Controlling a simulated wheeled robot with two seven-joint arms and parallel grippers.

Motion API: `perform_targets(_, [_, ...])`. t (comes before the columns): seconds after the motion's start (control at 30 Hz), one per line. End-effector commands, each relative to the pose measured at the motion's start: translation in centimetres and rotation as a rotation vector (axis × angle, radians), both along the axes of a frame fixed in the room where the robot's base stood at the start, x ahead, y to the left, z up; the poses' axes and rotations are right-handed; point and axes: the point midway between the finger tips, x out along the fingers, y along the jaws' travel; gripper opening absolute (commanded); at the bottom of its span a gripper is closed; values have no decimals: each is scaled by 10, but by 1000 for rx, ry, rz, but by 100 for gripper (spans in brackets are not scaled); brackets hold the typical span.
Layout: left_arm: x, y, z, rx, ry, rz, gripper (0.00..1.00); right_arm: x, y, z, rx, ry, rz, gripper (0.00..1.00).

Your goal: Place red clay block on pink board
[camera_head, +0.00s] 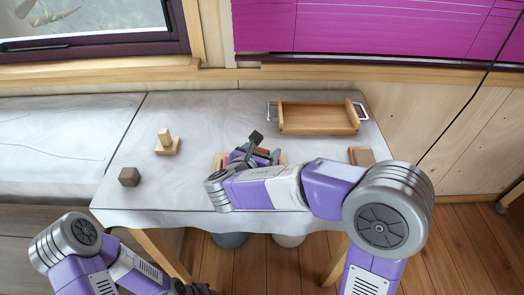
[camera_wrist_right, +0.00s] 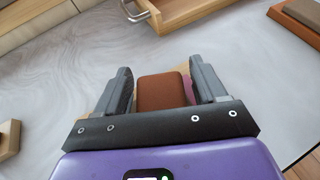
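The red clay block (camera_wrist_right: 162,92) is a reddish-brown block, seen in the right wrist view between the two fingers of my right gripper (camera_wrist_right: 160,75). A narrow gap shows beside it, so the fingers look open around it. A pink strip (camera_wrist_right: 188,90), apparently the pink board, shows between the block and the right-hand finger; the rest is hidden. In the head view my right gripper (camera_head: 265,147) is over the middle of the table and hides most of the block and what lies under it. My left gripper (camera_head: 195,288) is only partly in view at the bottom edge.
The grey-white table (camera_head: 185,110) carries a wooden tray with metal handles (camera_head: 320,127) at the back, a brown block-like piece (camera_head: 361,156) at the right, a wooden peg on a base (camera_head: 166,144) and a dark hexagonal block (camera_head: 129,176) at the left. The back left is clear.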

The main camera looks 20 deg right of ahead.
Motion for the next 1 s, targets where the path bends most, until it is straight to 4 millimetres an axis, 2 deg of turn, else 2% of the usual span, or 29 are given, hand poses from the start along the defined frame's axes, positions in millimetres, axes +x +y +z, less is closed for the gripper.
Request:
perform_targets(0.4, [0, 0, 4, 0, 0, 0, 43, -1, 1, 6, 1, -1, 1, 77])
perform_targets(0.57, [0, 0, 12, 0, 0, 0, 43, -20, 18, 18, 0, -2, 6, 77])
perform_targets(0.8, [0, 0, 25, 0, 0, 0, 43, -59, 48, 38, 0, -1, 6, 77])
perform_targets(1.0, [0, 0, 32, 0, 0, 0, 43, -80, 64, 48, 0, -1, 3, 77])
